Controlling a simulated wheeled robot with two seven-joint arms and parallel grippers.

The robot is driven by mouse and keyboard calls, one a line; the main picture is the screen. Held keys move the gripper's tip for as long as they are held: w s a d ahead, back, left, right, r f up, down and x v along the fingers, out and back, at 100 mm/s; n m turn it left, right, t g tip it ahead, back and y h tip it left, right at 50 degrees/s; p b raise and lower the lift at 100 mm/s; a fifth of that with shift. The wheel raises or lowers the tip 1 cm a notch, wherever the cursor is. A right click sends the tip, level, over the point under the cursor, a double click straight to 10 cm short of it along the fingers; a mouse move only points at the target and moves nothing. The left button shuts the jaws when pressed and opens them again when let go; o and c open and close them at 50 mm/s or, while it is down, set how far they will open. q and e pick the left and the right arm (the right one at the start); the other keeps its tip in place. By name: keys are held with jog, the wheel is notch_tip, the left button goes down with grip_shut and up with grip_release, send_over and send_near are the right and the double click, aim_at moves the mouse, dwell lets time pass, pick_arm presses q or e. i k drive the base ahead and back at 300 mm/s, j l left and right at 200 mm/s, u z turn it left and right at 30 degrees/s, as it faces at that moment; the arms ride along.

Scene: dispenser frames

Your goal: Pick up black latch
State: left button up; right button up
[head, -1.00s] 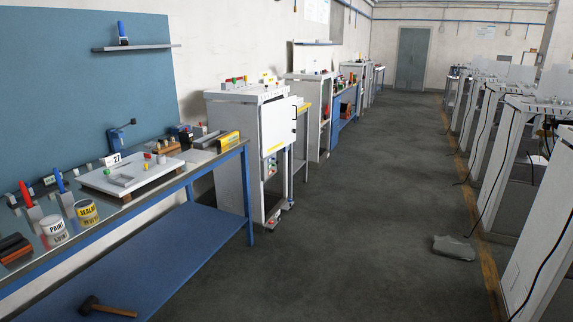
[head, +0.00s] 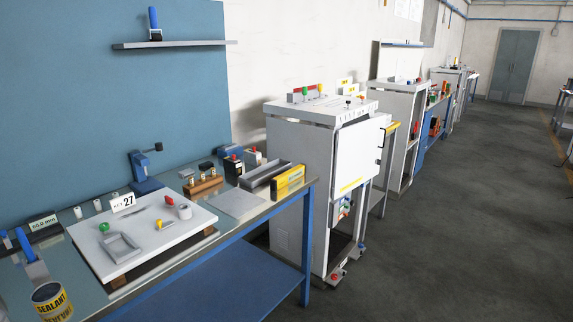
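I cannot pick out a black latch for certain at this size. Small dark parts stand on a wooden block (head: 203,186) on the workbench, and a dark handle (head: 380,148) is on the white door of the dispenser frame (head: 300,165). A white board (head: 95,245) marked 27 lies on the bench with a grey rectangular frame (head: 122,246), a green knob (head: 104,227), a yellow knob (head: 158,224) and a grey ring-shaped part (head: 184,211) on it. Neither of my grippers is in view.
The workbench has a blue lower shelf (head: 235,280). A sealant can (head: 50,301) stands at its near left. A grey tray (head: 262,176) and a yellow box (head: 289,181) lie near its right end. Open floor (head: 440,220) lies to the right.

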aim_at(234, 167)
jog(key=i+z, duration=0.3)
jog(key=i, duration=0.9)
jog(key=i+u, duration=0.2)
jog(key=u, duration=0.15)
jog(key=i+l+u, duration=0.1)
jog(key=u, duration=0.2)
jog(key=i+l+u, duration=0.15)
jog(key=i+u, duration=0.2)
jog(key=k, duration=0.05)
